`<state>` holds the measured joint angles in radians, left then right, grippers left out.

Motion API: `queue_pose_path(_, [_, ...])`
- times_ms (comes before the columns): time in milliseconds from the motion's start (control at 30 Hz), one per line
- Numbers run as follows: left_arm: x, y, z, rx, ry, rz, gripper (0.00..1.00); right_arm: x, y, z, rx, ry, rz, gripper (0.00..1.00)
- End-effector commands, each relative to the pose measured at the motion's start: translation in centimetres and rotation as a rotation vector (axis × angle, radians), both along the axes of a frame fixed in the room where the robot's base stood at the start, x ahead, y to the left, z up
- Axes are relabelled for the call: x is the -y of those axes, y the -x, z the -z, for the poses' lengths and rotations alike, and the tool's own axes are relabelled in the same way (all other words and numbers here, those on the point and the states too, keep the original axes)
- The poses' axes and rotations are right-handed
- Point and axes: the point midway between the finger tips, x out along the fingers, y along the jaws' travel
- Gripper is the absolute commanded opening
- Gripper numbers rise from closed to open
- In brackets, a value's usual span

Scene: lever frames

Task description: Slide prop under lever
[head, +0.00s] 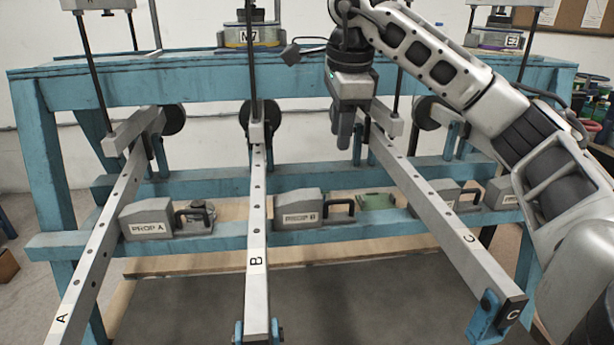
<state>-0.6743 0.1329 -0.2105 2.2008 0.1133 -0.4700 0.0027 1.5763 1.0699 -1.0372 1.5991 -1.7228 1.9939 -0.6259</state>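Three long grey levers slope toward me from the blue frame: lever A (92,262) at left, lever B (256,250) in the middle, and lever C (432,210) at right. PROP A (150,226), a grey block with a black handle, sits on the lower blue rail between levers A and B. PROP B (298,214), a similar block, sits between levers B and C. Another grey prop (438,194) is partly hidden behind lever C. My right gripper (352,140) points down, left of lever C's upper end; its finger gap is unclear. My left gripper is out of view.
The blue frame's top beam (180,80) crosses behind, with black rods hanging down. A green block (376,201) sits on the rail right of PROP B. Blue brackets stand at the near ends of lever B and lever C (487,318). The grey floor mat (350,300) is clear.

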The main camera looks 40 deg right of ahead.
Motion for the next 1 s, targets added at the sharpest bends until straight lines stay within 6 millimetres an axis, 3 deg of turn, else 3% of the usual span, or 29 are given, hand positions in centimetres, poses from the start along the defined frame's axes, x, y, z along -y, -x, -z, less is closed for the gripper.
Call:
queue_pose_path(167, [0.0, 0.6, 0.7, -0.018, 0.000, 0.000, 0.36, 0.7, 0.1, 0.8, -0.003, 0.016, 0.012, 0.33])
queue_pose_path(700, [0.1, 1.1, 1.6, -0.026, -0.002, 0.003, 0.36, 1.6, -1.7, 11.6, -0.005, 0.014, 0.010, 0.33])
queue_pose_path(1000, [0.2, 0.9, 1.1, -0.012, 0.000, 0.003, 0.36, 1.9, -2.4, 15.0, -0.002, 0.013, 0.010, 0.33])
